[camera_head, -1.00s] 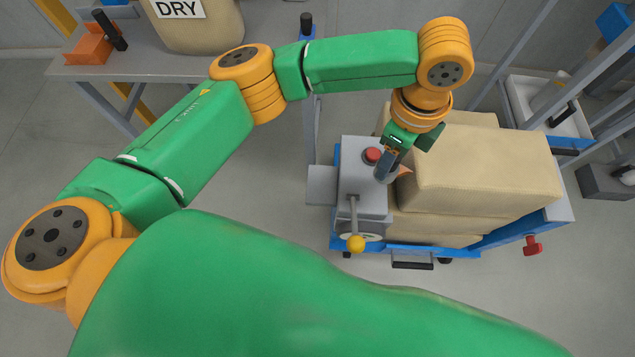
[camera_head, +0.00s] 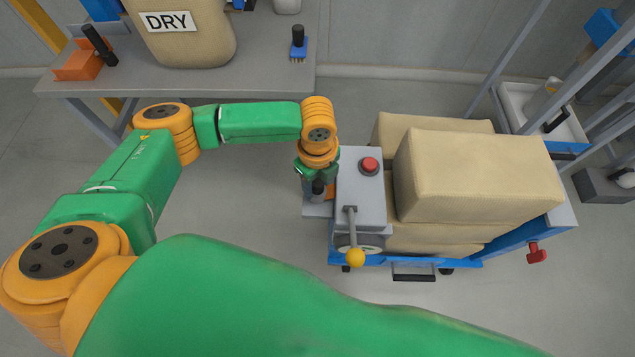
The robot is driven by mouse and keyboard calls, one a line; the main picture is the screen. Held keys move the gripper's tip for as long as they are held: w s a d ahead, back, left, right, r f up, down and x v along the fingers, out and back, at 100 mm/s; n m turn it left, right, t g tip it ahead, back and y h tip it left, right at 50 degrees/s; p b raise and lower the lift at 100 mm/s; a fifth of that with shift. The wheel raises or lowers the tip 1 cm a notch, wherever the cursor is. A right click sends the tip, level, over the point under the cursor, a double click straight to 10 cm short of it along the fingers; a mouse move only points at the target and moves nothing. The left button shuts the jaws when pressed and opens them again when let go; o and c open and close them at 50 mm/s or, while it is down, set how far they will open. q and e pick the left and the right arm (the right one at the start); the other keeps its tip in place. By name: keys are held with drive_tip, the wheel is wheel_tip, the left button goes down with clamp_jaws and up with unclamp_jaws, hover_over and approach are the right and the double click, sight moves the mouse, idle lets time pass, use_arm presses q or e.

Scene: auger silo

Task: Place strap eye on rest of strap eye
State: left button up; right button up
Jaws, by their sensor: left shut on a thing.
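My left gripper (camera_head: 318,192) is low at the left side of the grey control box (camera_head: 361,190) on the cart. It is shut on a small dark piece, seemingly the strap eye (camera_head: 317,186), mostly hidden by the fingers and wrist. The piece is above or at a small grey shelf (camera_head: 313,210) that sticks out from the box's left side. The shelf may be the strap eye's rest; I cannot tell for sure. Whether the piece touches the shelf is hidden. My right gripper is not in view.
The box carries a red button (camera_head: 370,165) and a lever with a yellow knob (camera_head: 356,257). Tan sacks (camera_head: 480,180) fill the blue cart right of it. A grey table (camera_head: 265,65) at the back holds a sack marked DRY (camera_head: 185,35). Floor left of the cart is clear.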

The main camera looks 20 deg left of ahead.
sight(318, 182)
use_arm(q)
drive_tip(key=shift+f, duration=0.2)
drive_tip(key=o, duration=1.3)
drive_tip(key=shift+c, duration=0.2)
drive_tip(key=shift+r, duration=0.1)
wheel_tip(318, 182, up, 12)
drive_tip(key=p, duration=0.2)
drive_tip(key=shift+r, duration=0.1)
